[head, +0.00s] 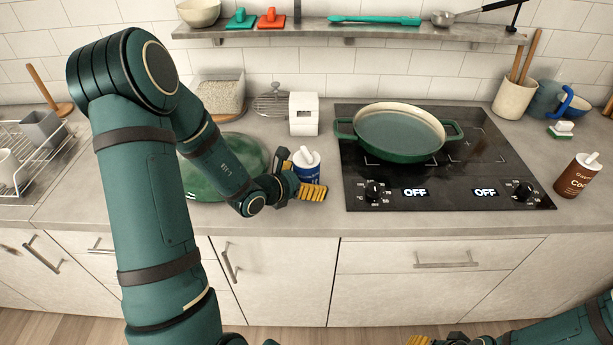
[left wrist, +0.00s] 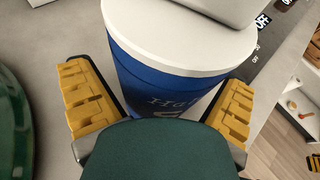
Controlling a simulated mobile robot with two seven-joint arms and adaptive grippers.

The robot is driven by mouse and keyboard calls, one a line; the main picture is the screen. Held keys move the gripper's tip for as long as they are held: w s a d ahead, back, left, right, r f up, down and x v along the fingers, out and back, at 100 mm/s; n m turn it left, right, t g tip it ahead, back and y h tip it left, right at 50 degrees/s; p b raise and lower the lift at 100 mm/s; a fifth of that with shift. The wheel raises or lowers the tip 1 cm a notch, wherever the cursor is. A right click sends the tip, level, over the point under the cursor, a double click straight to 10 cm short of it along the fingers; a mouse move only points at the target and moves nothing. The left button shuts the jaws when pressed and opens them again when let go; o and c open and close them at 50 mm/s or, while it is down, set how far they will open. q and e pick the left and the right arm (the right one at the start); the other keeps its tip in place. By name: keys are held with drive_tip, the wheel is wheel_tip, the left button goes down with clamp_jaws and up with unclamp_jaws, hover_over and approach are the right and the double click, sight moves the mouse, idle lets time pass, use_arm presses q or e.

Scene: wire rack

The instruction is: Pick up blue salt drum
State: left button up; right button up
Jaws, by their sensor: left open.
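The blue salt drum (head: 311,172) stands upright on the counter just left of the cooktop, with a white lid and a raised white spout. It fills the middle of the left wrist view (left wrist: 165,82), where part of its lettering shows. My left gripper (head: 303,176) is open, with its yellow-padded fingers on either side of the drum. In the left wrist view the pads (left wrist: 160,105) flank the drum's body; firm contact is not visible. The drum's lower part is hidden by the gripper. My right gripper (head: 425,341) shows only partly at the bottom edge.
A green plate (head: 205,183) lies left of the drum, partly behind my left arm. A white box (head: 304,114) stands behind the drum. The cooktop (head: 450,190) with a green pan (head: 400,133) is to the right. A brown canister (head: 577,176) stands at far right.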

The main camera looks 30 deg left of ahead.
sight(306, 151)
use_arm(q)
drive_tip(key=c, duration=1.3)
wheel_tip(306, 151, up, 10)
drive_tip(key=shift+r+p, duration=0.1)
drive_tip(key=shift+p, duration=1.1)
